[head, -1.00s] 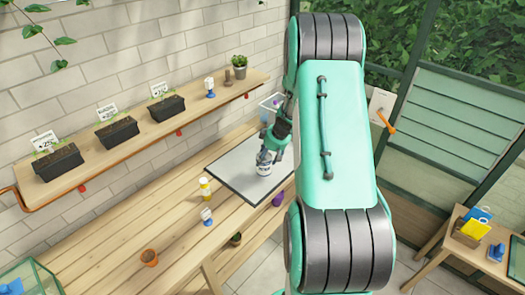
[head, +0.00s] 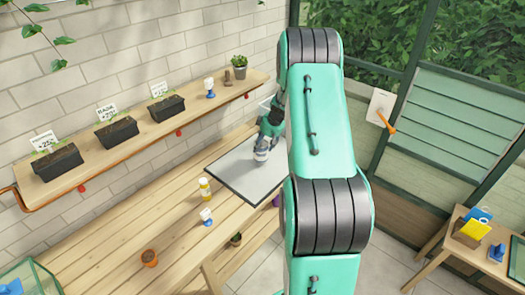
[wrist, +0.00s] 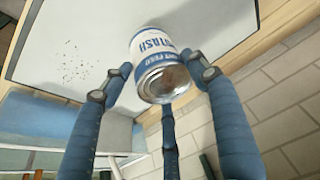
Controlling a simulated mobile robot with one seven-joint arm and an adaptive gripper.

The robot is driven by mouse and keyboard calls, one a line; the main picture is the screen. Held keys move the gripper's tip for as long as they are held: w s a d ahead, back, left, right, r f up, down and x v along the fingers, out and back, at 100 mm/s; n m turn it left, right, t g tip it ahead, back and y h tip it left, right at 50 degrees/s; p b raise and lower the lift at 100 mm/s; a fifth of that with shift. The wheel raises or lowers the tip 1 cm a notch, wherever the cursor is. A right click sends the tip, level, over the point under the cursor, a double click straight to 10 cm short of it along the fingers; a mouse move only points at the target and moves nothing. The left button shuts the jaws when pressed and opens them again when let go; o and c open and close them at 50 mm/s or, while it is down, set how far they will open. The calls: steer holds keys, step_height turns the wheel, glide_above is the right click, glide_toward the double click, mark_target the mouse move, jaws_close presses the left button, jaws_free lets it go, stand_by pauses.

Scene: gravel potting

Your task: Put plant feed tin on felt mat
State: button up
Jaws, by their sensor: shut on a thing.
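The plant feed tin (head: 260,156), white with a blue label, is in my gripper over the grey mat. In the wrist view the tin (wrist: 158,60) shows its blue lettering and a metal end, tilted in the picture. My gripper (head: 265,148) has its blue fingers closed around the tin; they also show in the wrist view (wrist: 162,80). The flat grey mat (head: 232,172) with a dark edge lies on the wooden bench and seems to be the felt mat. I cannot tell whether the tin touches it.
A terracotta pot (head: 149,258) is nearer the front. The wall shelf (head: 136,137) holds several planters. Dark specks (wrist: 84,65) lie on the mat.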

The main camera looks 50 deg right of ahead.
steer(key=shift+f+b, duration=0.3)
steer(key=shift+f, duration=1.4)
steer(key=shift+f, duration=0.15)
steer(key=o, duration=1.5)
steer(key=p+v, duration=0.1)
steer(key=v, duration=1.1)
